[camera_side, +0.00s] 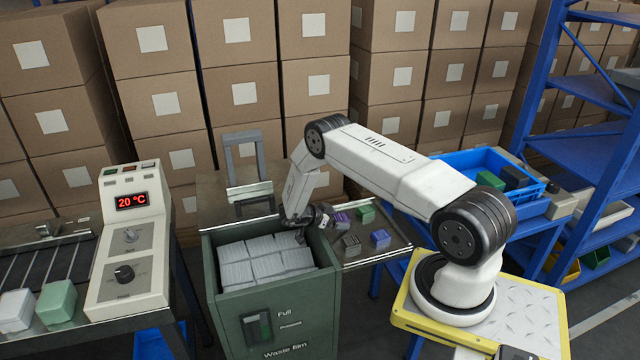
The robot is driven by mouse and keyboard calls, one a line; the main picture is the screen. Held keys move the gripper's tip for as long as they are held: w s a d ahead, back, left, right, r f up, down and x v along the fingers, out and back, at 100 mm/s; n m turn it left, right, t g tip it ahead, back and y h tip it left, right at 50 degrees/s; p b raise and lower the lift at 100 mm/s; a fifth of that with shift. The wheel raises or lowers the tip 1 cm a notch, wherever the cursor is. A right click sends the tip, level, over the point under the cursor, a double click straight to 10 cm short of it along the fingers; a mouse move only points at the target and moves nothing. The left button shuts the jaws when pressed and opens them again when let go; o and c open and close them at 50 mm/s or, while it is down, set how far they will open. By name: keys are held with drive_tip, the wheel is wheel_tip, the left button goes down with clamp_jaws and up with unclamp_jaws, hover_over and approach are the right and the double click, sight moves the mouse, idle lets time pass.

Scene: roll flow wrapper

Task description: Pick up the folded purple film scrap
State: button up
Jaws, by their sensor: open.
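Two purple pieces lie on the metal tray (345,262) right of the green bin. One purple piece (342,217) is close to the right of my gripper and partly hidden by it. Another purple piece (380,238) lies farther right, with a paler top. At this size I cannot tell which one is the folded film scrap. My gripper (302,234) is open, pointing down over the back right corner of the bin, left of both purple pieces. Its fingers are small and dark, and nothing shows between them.
The green waste film bin (233,312), labelled "Full", holds stacked pale packs (262,258). A green piece (366,213) and a brownish piece (351,244) share the tray. A control box (130,240) reads 20 °C at left. A blue crate (465,165) stands at right.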

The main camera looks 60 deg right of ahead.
drive_tip(key=c, duration=1.3)
drive_tip(key=shift+r, duration=0.15)
drive_tip(key=shift+r, duration=0.75)
drive_tip(key=s+a+r, duration=0.2)
drive_tip(key=s+r, duration=0.1)
drive_tip(key=s+a+r, duration=0.3)
drive_tip(key=s+r, duration=0.1)
drive_tip(key=s+a+r, duration=0.3)
drive_tip(key=s+r, duration=0.1)
drive_tip(key=shift+s+a+r, duration=0.1)
drive_tip(key=shift+a, duration=0.1)
